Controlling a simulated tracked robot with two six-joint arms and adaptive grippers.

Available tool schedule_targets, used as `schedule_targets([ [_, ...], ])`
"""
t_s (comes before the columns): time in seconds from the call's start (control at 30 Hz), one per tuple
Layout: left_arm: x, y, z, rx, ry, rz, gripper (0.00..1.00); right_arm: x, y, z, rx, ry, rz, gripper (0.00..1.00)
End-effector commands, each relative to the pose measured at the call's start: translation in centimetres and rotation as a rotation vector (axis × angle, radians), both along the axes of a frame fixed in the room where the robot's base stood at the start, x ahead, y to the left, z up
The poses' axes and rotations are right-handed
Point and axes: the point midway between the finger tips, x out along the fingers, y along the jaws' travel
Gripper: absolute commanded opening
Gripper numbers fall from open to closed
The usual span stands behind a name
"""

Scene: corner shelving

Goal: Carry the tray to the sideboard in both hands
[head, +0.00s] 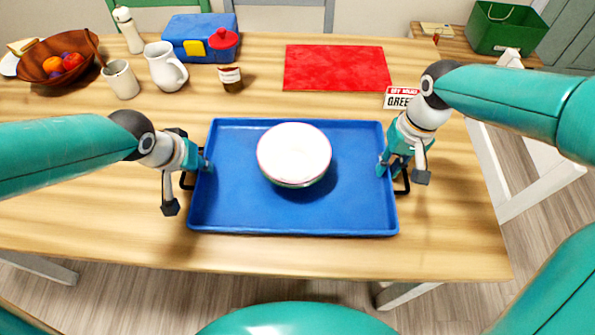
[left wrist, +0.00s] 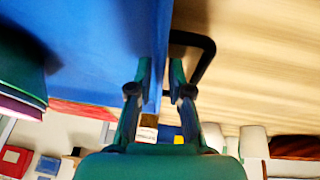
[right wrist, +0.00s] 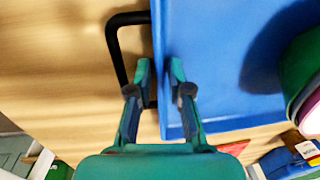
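The blue tray (head: 345,215) lies flat over the wooden table, with a stack of bowls (head: 294,153), white on top, standing near its middle. My left gripper (head: 205,165) is at the tray's left end, its fingers close on either side of the rim by the black handle (left wrist: 211,50). My right gripper (head: 385,168) is at the right end in the same way, by the other handle (right wrist: 113,45). In the wrist views both finger pairs are close together with the rim (right wrist: 158,50) between them. Finger contact is partly hidden.
Behind the tray are a red mat (head: 335,68), a jar (head: 230,79), a white jug (head: 165,66), a mug (head: 121,80), a fruit bowl (head: 45,72) and a blue box (head: 190,35). A small sign (head: 398,97) stands near my right arm. A white chair (head: 520,190) is at the right.

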Motion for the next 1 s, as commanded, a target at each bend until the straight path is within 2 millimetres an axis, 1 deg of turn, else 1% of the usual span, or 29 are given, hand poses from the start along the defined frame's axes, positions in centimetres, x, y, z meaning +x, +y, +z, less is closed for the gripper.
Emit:
schedule_targets([
  [0.03, 0.0, 0.0, 0.0, 0.0, 0.0, 0.0, 0.06, 0.0, 0.0, 0.0, 0.0, 0.0, 0.0, 0.06],
  [0.07, 0.0, 0.0, 0.0, 0.0, 0.0, 0.0, 0.01, 0.0, 0.0, 0.0, 0.0, 0.0, 0.0, 0.01],
  [0.1, 0.0, 0.0, 0.0, 0.0, 0.0, 0.0, 0.0, 0.0, 0.0, 0.0, 0.0, 0.0, 0.0, 0.0],
  [0.57, 0.0, 0.0, 0.1, 0.0, 0.0, -0.001, 0.0, 0.0, -0.1, 0.1, 0.0, -0.001, -0.001, 0.0],
  [0.73, 0.1, 0.0, 0.4, 0.0, -0.005, 0.0, 0.0, 0.1, -0.1, 0.4, 0.0, -0.004, -0.001, 0.0],
  [0.87, 0.1, 0.0, 0.9, 0.0, -0.005, 0.0, 0.0, 0.1, -0.1, 0.9, 0.0, -0.004, -0.002, 0.0],
  [1.0, 0.1, 0.0, 1.9, 0.0, -0.005, 0.0, 0.0, 0.1, -0.1, 1.9, 0.0, -0.004, -0.002, 0.0],
])
